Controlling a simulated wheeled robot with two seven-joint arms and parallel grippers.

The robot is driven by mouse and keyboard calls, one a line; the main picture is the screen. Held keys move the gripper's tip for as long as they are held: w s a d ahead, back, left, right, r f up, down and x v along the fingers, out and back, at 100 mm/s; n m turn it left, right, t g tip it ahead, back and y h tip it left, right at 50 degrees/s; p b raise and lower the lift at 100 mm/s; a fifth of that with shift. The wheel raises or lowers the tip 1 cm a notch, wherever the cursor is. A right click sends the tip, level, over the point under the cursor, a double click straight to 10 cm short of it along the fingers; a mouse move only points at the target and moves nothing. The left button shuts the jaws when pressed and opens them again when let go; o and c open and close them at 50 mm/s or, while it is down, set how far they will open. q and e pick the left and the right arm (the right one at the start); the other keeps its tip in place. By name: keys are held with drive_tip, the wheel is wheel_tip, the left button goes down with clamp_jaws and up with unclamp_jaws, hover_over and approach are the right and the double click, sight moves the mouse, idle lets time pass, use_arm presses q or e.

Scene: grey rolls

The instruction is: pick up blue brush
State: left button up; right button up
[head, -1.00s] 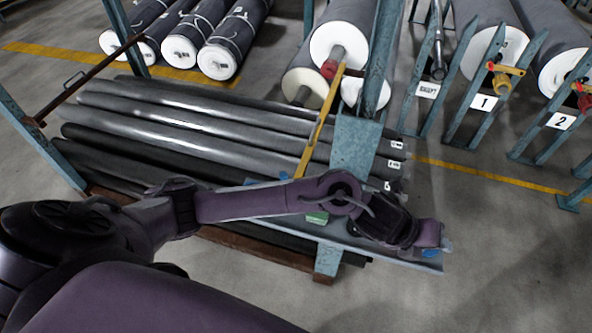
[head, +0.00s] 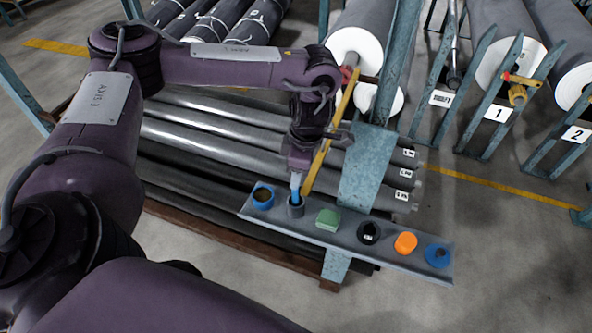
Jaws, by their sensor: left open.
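A narrow grey shelf (head: 347,236) runs along the front of the rack. Near its left part stands a small grey cup (head: 295,209) with a slim blue brush (head: 295,186) upright in it. My left gripper (head: 298,172) points down right above the cup, at the brush's upper end. It is open; its fingers are small and dark here, and I cannot tell whether they touch the brush. The gripper hides the brush's top. My right gripper is not in view.
On the shelf, a blue-rimmed round item (head: 262,196) sits left of the cup. To the right are a green block (head: 328,219), a black round item (head: 369,232), an orange piece (head: 405,243) and a blue disc (head: 438,255). A teal post (head: 368,165) rises behind.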

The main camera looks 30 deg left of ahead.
sight(296, 197)
use_arm(q)
drive_tip(key=f, duration=0.4)
drive_tip(key=a+f, duration=0.1)
drive_tip(key=f, duration=0.1)
drive_tip(key=shift+f+p, duration=0.2)
drive_tip(key=shift+p, duration=0.15)
drive_tip(key=shift+c, duration=0.4)
clamp_jaws()
